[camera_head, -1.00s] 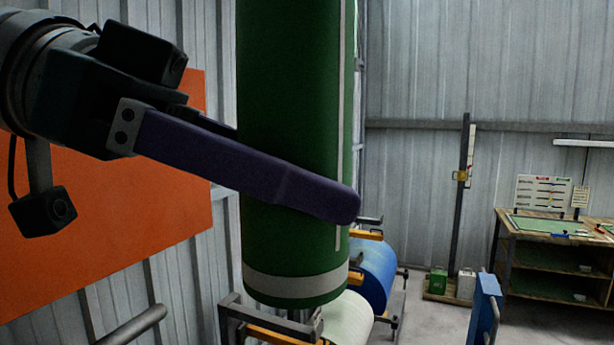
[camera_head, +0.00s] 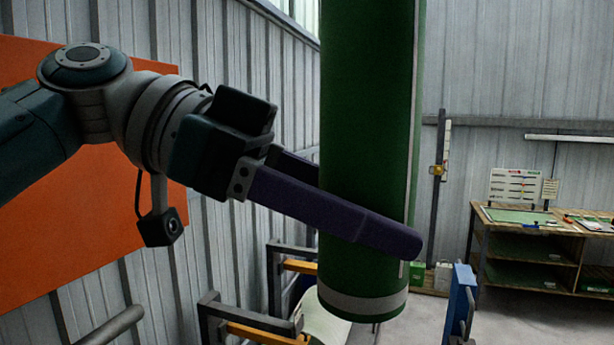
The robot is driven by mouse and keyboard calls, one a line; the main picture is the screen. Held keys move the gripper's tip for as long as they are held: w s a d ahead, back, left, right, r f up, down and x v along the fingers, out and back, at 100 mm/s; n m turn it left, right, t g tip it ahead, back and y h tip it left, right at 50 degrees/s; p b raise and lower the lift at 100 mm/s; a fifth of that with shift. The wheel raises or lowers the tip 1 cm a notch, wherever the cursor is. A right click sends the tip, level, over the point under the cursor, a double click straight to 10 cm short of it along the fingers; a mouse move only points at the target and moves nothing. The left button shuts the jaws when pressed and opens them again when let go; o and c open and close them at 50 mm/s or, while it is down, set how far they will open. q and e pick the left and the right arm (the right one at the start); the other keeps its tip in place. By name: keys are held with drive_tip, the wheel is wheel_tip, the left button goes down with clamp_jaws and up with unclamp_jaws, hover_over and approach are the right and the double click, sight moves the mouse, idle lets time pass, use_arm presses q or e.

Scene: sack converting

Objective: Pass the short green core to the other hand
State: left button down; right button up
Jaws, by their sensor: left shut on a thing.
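The short green core (camera_head: 365,110) is a thick green cylinder with a pale band near its lower end and a thin pale stripe down its right side. It hangs upright in the middle of the head view, and its top is cut off by the picture edge. My left gripper (camera_head: 365,212) comes in from the left and is shut on the core, with one long purple finger across its front and the other partly hidden behind it. My right gripper is not in view.
Below and behind the core are metal stands with orange parts (camera_head: 265,332) and a pale roll (camera_head: 330,318). A workbench (camera_head: 545,240) and a blue panel (camera_head: 461,298) stand at the right. An orange panel (camera_head: 60,200) is on the corrugated wall at left.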

use_arm(q)
drive_tip(key=n+t, duration=0.4)
approach(341, 118)
drive_tip(key=shift+s+f, duration=1.3)
drive_tip(key=shift+s, duration=1.1)
drive_tip(key=w+d+n+t, duration=0.1)
drive_tip(key=d, duration=0.1)
drive_tip(key=w+d+n+t+y, duration=0.1)
drive_tip(key=w+d+t, duration=0.1)
drive_tip(key=w+d+n+t+y, duration=0.1)
drive_tip(key=w+d+n+t, duration=0.1)
drive_tip(key=d, duration=0.1)
drive_tip(key=shift+w+d, duration=0.15)
drive_tip(key=shift+w, duration=0.05)
